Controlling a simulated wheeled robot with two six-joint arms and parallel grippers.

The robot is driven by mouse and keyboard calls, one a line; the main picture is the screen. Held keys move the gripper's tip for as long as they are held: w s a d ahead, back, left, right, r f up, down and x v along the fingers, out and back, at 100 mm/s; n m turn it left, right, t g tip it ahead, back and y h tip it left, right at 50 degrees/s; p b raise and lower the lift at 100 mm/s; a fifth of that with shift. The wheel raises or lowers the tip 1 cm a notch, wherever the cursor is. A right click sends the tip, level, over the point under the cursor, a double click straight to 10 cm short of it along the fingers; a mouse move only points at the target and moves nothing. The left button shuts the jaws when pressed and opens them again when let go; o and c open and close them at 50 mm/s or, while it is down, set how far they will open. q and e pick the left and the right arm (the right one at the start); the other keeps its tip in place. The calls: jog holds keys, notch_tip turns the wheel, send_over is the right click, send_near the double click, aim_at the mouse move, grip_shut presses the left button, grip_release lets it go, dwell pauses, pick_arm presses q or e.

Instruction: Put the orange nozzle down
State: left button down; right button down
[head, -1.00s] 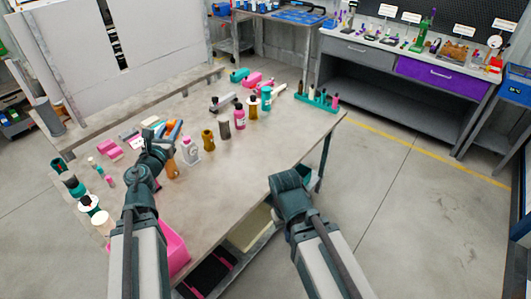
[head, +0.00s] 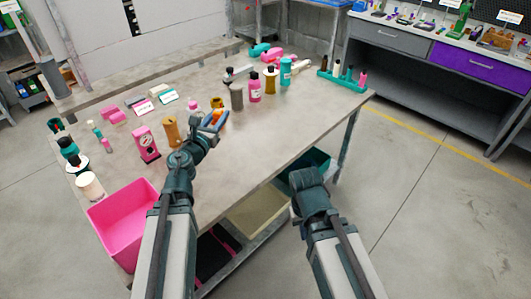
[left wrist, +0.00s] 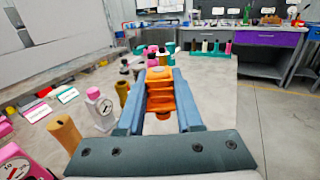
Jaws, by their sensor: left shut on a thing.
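The orange nozzle (left wrist: 160,92) is held between the two blue fingers of my left gripper (left wrist: 158,100). In the head view the left gripper (head: 213,121) is over the table, with the orange nozzle (head: 217,115) at its tips. It appears held above the table (head: 262,140); the gap below it is hard to judge. Bottles stand just beyond it: a grey cylinder (head: 236,97) and a pink bottle (head: 254,88). My right arm shows only up to a dark joint at the table's front edge; its gripper is not visible.
A pink bin (head: 125,222) stands at the near left. A pink gauge bottle (head: 147,146) and a tan cylinder (head: 171,130) stand left of my left gripper. A teal rack (head: 342,80) holds small bottles at the far right. The table right of the gripper is clear.

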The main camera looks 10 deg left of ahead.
pick_arm(q)
jog(key=d+f+b, duration=0.3)
jog(key=f+b, duration=0.3)
jog(key=f, duration=0.1)
jog(key=d+f+m+h+b, duration=0.1)
jog(key=d+f+b, duration=0.2)
jog(key=f+b, duration=0.3)
jog(key=shift+w+f, duration=0.15)
jog(key=shift+f, duration=0.75)
jog(key=shift+a, duration=0.1)
